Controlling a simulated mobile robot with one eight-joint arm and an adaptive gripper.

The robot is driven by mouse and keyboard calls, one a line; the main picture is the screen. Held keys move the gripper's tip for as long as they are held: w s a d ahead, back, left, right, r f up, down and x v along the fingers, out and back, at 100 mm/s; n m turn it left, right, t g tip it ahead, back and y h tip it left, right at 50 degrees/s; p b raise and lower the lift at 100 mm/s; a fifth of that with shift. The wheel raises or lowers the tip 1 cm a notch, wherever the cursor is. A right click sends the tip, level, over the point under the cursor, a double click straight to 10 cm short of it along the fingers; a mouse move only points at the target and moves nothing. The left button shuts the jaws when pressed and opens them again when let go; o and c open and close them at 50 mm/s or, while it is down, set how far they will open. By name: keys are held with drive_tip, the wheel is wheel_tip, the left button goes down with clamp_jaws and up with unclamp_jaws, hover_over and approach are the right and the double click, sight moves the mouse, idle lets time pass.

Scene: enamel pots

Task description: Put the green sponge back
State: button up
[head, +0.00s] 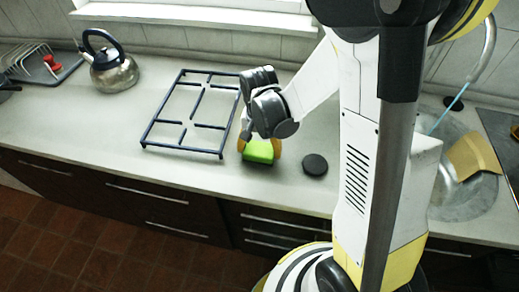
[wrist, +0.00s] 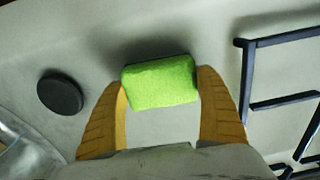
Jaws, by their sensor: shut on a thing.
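The green sponge (head: 259,150) is at the front part of the counter in the head view, between the black pot rack and a black disc. In the wrist view the sponge (wrist: 160,82) sits between the two tan fingertips, which touch its left and right ends. My gripper (wrist: 161,88) is shut on it. My gripper (head: 260,146) points down in the head view, and its wrist hides part of the counter behind. A dark shadow lies beside the sponge; I cannot tell whether it touches the counter or is slightly above it.
A black metal rack (head: 183,123) lies left of the sponge. A black disc (head: 315,164) lies just right. A kettle (head: 113,72) and a dish rack (head: 38,66) stand far left. A sink (head: 462,196) with a tan board (head: 474,157) is right. The front-left counter is clear.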

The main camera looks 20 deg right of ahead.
drive_tip(key=o, duration=1)
wheel_tip(320, 180, up, 12)
drive_tip(key=p, duration=0.5)
wheel_tip(320, 180, up, 7)
drive_tip(key=n+t, duration=0.3)
hover_over(259, 149)
drive_tip(key=s, duration=0.4)
drive_tip(key=shift+s+d+r+n+t, duration=0.1)
drive_tip(key=shift+s+r+n+t, duration=0.9)
drive_tip(key=shift+s+r, duration=0.35)
drive_tip(key=shift+s+r+n+t, duration=0.9)
drive_tip(key=shift+s+r+t, duration=0.25)
drive_tip(key=shift+s, duration=0.35)
